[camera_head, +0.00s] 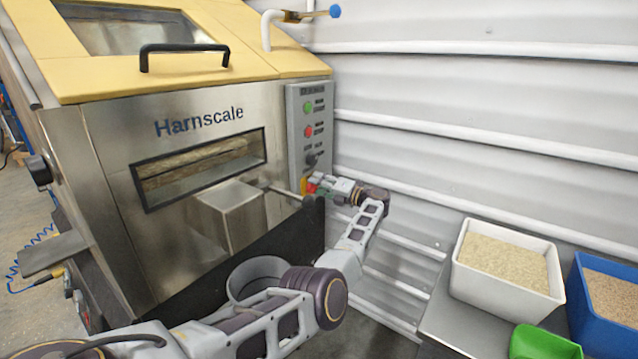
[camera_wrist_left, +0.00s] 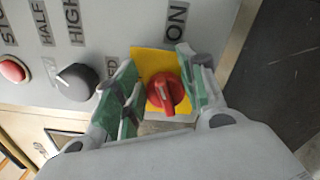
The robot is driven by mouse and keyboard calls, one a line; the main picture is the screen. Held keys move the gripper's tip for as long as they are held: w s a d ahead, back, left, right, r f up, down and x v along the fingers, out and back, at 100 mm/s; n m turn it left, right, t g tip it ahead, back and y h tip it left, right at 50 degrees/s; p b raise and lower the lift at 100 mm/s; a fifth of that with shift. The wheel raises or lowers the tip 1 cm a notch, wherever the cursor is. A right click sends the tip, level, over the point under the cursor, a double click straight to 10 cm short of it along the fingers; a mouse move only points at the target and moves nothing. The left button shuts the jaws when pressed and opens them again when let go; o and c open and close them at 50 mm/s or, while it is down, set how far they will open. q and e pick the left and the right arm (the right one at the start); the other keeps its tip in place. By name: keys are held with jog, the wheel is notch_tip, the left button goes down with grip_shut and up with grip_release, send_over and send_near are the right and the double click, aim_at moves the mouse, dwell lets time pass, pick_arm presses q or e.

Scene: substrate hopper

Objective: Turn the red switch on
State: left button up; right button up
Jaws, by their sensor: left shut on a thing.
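The red switch (camera_wrist_left: 166,92) is a round knob with a raised ridge on a yellow plate (camera_wrist_left: 146,60), low on the grey control panel (camera_head: 293,103). In the left wrist view its ridge runs roughly up and down the picture, and the ON label (camera_wrist_left: 176,22) is above the plate. My left gripper (camera_wrist_left: 157,76) has its green-padded fingers on both sides of the switch, shut on it. In the head view my left gripper (camera_head: 314,184) is at the panel's lower end and mostly hides the switch. My right gripper is not in view.
A black knob (camera_wrist_left: 76,82) and a red button (camera_wrist_left: 14,70) are beside the switch. The steel hopper (camera_head: 100,140) has a yellow lid with a black handle (camera_head: 184,55). A white bin (camera_head: 505,290) and a blue bin (camera_head: 605,325) stand at right. A ribbed wall is behind.

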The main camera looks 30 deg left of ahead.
pick_arm(q)
jog(key=m, duration=0.2)
jog(key=f+m, duration=0.1)
jog(key=m, duration=0.1)
jog(key=shift+w+m+p, duration=0.15)
jog(key=shift+m+p, duration=0.15)
dwell(0.4)
jog(key=o, duration=1)
jog(key=shift+d, duration=0.15)
jog(key=s+d, duration=0.1)
jog(key=d, duration=1)
jog(key=shift+d, duration=0.4)
jog(key=shift+r, duration=0.1)
